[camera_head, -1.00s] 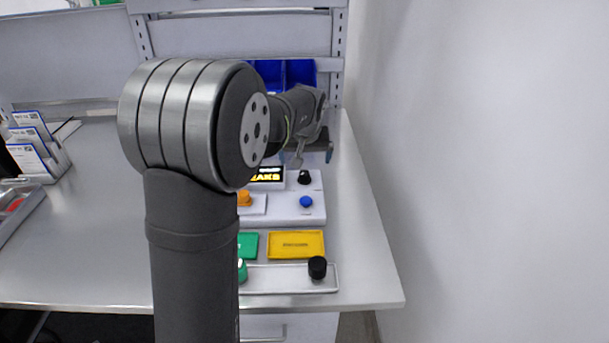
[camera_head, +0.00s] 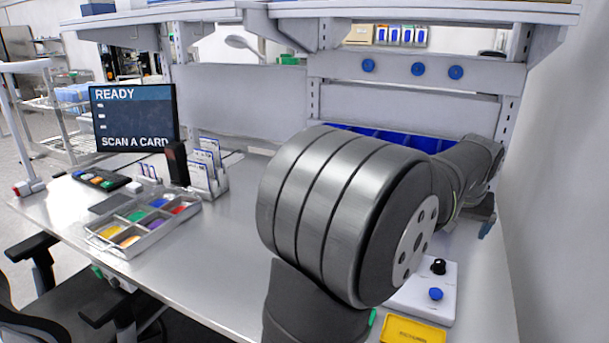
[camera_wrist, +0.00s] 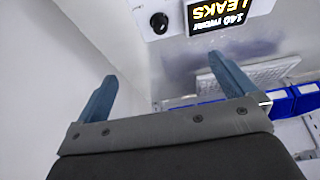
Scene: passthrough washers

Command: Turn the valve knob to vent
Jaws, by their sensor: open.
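A black knob (camera_head: 438,266) stands on the white tester box (camera_head: 415,297) at the lower right of the head view. A light mark shows on it, but no position labels are readable. In the wrist view a black knob (camera_wrist: 159,22) sits at the top, beside a display (camera_wrist: 222,14) reading "LEAKS". My gripper (camera_wrist: 165,72) is open and empty, its two blue-grey fingers apart and clear of the knob. In the head view my gripper (camera_head: 487,214) is behind and above the box, partly hidden by my arm, which also hides the display there.
A blue button (camera_head: 435,294) sits just in front of the black knob. A yellow tray (camera_head: 412,332) lies nearer. Blue bins (camera_head: 385,140) line the back, and a wall (camera_head: 555,200) bounds the right. A sorting tray (camera_head: 150,235) and card rack (camera_head: 208,170) stand left.

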